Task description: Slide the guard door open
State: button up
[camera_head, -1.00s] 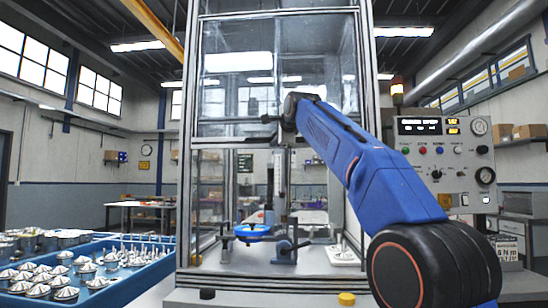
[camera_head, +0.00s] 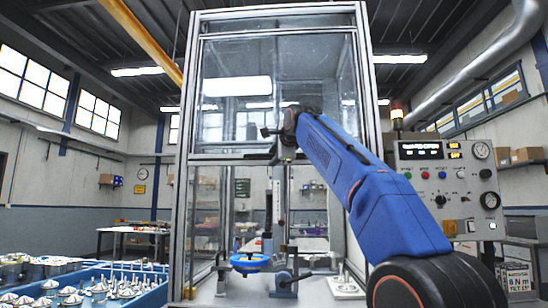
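The guard door (camera_head: 237,115) is a clear framed panel on the front of a tall machine enclosure. It covers the upper part of the front, and its lower rail (camera_head: 225,158) is about halfway up. Below the rail the front looks open, with a blue handwheel (camera_head: 250,262) and a grey lever fixture (camera_head: 286,278) showing inside. My blue arm reaches in from the lower right. My gripper (camera_head: 270,132) is dark and small at the door's lower rail, near its middle. I cannot tell whether its fingers are shut or touch a handle, since the wrist hides them.
A control panel (camera_head: 447,180) with buttons and gauges stands right of the enclosure. A blue tray (camera_head: 155,297) of metal parts lies at the lower left. Metal posts (camera_head: 184,190) frame the enclosure's sides.

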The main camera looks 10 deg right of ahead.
jog(key=v, duration=1.7)
jog(key=shift+s, duration=0.2)
jog(key=s+d+f+n+g, duration=0.1)
jog(key=s+f+n+g, duration=0.2)
jog(key=f, duration=2.1)
jog(key=s+d+f+n+g+h, duration=0.1)
jog(key=s+f+n+g, duration=0.3)
jog(key=s+f+n, duration=0.5)
jog(key=s+d+f+n+g, duration=0.3)
jog(key=s+f+n, duration=0.3)
jog(key=s+f, duration=1.7)
notch_tip(320, 180, down, 16)
jog(key=shift+d+f+g, duration=0.25)
jog(key=shift+g, duration=0.25)
jog(key=shift+w, duration=0.1)
